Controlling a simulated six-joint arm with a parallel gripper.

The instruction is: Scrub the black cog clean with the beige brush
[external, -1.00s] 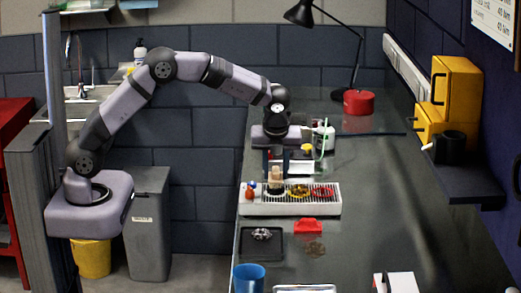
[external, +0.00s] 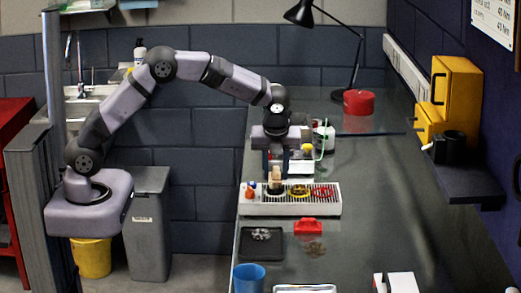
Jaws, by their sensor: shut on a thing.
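My gripper (external: 275,168) points down over the white slotted tray (external: 290,209), shut on the beige brush (external: 275,178). The brush is upright with its lower end at the black cog (external: 275,192), which lies at the tray's left part. The brush partly hides the cog, and I cannot tell how firmly they touch or how dirty the cog is. A yellow cog (external: 300,190) and a red cog (external: 323,191) lie to the right in the same tray.
Small blue and orange-red bottles (external: 251,189) stand at the tray's left end. In front are a black tray (external: 262,249), a red object (external: 308,226) and a blue cup (external: 249,278). The bench's right side is mostly clear.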

